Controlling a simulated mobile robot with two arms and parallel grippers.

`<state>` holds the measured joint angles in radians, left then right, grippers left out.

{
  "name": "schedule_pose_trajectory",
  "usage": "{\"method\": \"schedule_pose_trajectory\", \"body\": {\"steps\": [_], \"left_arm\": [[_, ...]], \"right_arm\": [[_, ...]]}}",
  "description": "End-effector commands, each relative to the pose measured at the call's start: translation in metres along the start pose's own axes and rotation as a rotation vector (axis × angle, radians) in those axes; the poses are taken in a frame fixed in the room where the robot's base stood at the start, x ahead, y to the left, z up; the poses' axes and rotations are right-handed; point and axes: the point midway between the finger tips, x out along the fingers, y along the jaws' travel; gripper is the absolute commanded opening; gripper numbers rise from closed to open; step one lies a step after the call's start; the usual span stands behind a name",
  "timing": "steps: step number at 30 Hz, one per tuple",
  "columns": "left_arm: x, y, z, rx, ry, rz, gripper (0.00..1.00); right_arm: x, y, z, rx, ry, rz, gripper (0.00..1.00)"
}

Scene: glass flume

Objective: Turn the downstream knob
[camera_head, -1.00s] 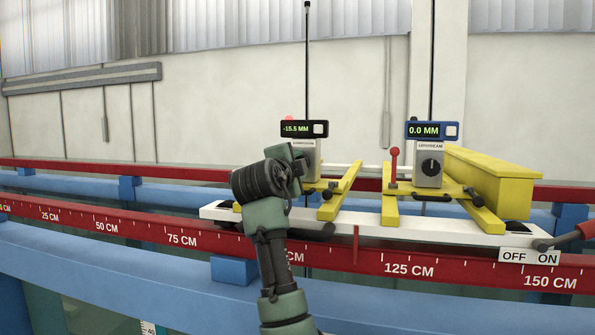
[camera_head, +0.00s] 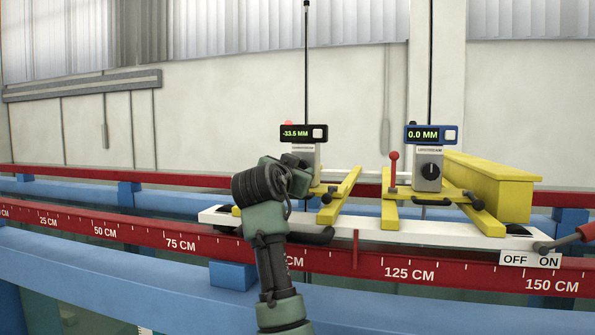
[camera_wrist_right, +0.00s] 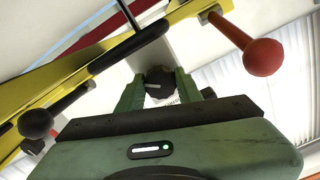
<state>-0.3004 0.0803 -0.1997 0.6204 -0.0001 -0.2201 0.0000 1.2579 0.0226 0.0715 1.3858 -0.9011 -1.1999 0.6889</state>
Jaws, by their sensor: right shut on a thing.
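The downstream gauge (camera_head: 304,154) is the left of two white boxes on yellow frames; its label is partly covered by my arm. Its black display (camera_head: 302,133) reads -33.5 MM. In the right wrist view the dark downstream knob (camera_wrist_right: 158,83) sits between the green fingers of my right gripper (camera_wrist_right: 158,88), which is shut on it. In the head view my arm and wrist (camera_head: 264,200) hide the knob and the fingertips. My left gripper is in neither view.
The upstream gauge (camera_head: 428,172), with its dial and blue-framed display (camera_head: 430,134) at 0.0 MM, stands to the right. A red-knobbed lever (camera_head: 394,168) is beside it. A white carriage plate (camera_head: 370,229) lies above the red scale rail (camera_head: 335,258). An OFF/ON plate (camera_head: 530,259) is at right.

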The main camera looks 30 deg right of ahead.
Motion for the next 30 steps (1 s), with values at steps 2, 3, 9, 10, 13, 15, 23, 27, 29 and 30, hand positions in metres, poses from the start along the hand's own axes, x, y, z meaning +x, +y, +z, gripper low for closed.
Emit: {"method": "schedule_pose_trajectory", "body": {"steps": [2, 3, 9, 10, 13, 15, 23, 27, 29, 30], "left_arm": [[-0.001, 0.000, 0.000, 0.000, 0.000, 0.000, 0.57], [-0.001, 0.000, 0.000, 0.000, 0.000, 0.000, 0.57], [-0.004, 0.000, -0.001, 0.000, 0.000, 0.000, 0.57], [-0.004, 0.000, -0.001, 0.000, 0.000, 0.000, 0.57], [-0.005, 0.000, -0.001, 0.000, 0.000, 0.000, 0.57], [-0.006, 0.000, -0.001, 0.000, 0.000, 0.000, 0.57], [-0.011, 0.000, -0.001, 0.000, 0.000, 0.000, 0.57], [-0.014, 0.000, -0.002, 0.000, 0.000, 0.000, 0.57], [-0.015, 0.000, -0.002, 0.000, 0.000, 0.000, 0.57], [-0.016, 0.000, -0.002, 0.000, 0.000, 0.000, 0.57]], "right_arm": [[0.000, 0.000, -0.004, -0.071, 0.008, -0.002, 0.00], [0.000, 0.000, -0.004, -0.109, 0.008, -0.002, 0.00], [0.000, 0.000, -0.005, -0.299, 0.010, -0.002, 0.00], [0.000, 0.000, -0.005, -0.328, 0.011, -0.002, 0.00], [-0.001, 0.000, -0.006, -0.423, 0.012, -0.002, 0.00], [0.000, 0.000, -0.006, -0.489, 0.012, -0.002, 0.00], [-0.001, 0.000, -0.008, -0.728, 0.014, 0.000, 0.00], [0.000, 0.000, -0.008, -0.839, 0.014, 0.000, 0.00], [0.000, 0.000, -0.008, -0.882, 0.014, 0.001, 0.00], [0.000, 0.000, -0.008, -0.907, 0.014, 0.001, 0.00]]}}
